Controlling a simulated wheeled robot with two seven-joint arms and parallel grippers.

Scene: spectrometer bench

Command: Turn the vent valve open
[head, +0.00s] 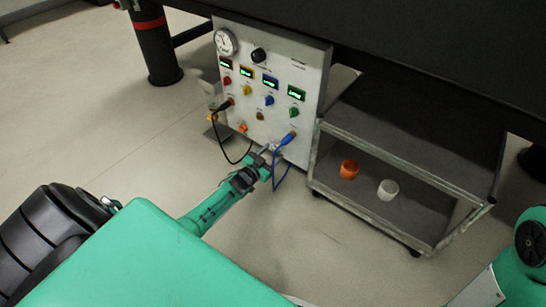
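The upright white panel (300,72) carries a gauge (226,42), a black knob (259,55), several small displays and rows of coloured knobs. Its labels are too small to read, so I cannot tell which part is the vent valve. An orange fitting (243,128) sits low on the panel's left half. My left gripper (270,153) is at the panel's lower edge, just left of and below a blue plug (288,139). It is small and partly merged with the panel's lower fittings; I cannot tell if its fingers are open or touching anything. My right gripper is out of view.
A black cable and a blue cable (275,180) hang from the panel close to my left gripper. A grey cart (400,165) on the right holds an orange cup (349,169) and a white cup (388,190). A dark tabletop (430,45) overhangs behind.

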